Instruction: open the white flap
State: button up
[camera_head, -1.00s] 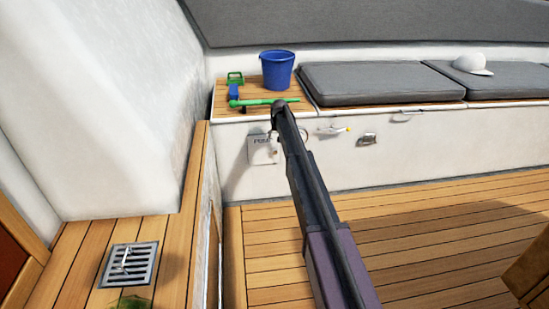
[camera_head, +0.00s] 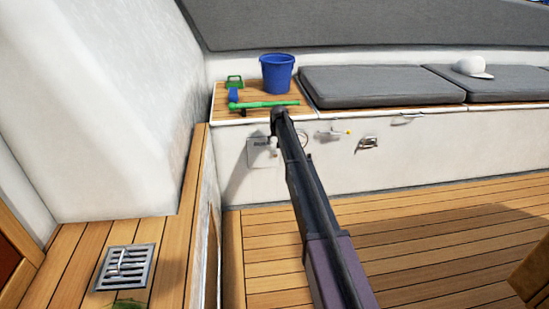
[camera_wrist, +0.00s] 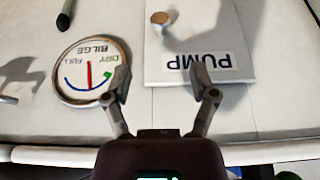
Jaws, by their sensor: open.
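The white flap (camera_head: 257,158) is a small square panel with a PUMP label on the white bench front. In the wrist view the flap (camera_wrist: 190,60) appears upside down, with a small round tan knob (camera_wrist: 160,18) near its upper left corner. My gripper (camera_wrist: 163,88) is open and empty, its two fingers spread in front of the flap's left edge. The left finger overlaps the gauge's edge and the right finger overlaps the label. I see no contact with the knob. In the head view my gripper (camera_head: 275,145) partly hides the flap's right side.
A round BILGE gauge (camera_wrist: 90,72) sits beside the flap. A small lever handle (camera_head: 333,132) and a metal latch (camera_head: 368,143) are farther right. A blue bucket (camera_head: 277,73) and a green-handled tool (camera_head: 265,104) rest on the bench above. The wooden floor ahead is clear.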

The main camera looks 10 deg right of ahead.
aim_at(275, 153)
jog(key=shift+b+x, duration=5.1)
jog(key=shift+x, duration=0.7)
jog(key=shift+w+r, duration=0.1)
jog(key=shift+c, duration=0.2)
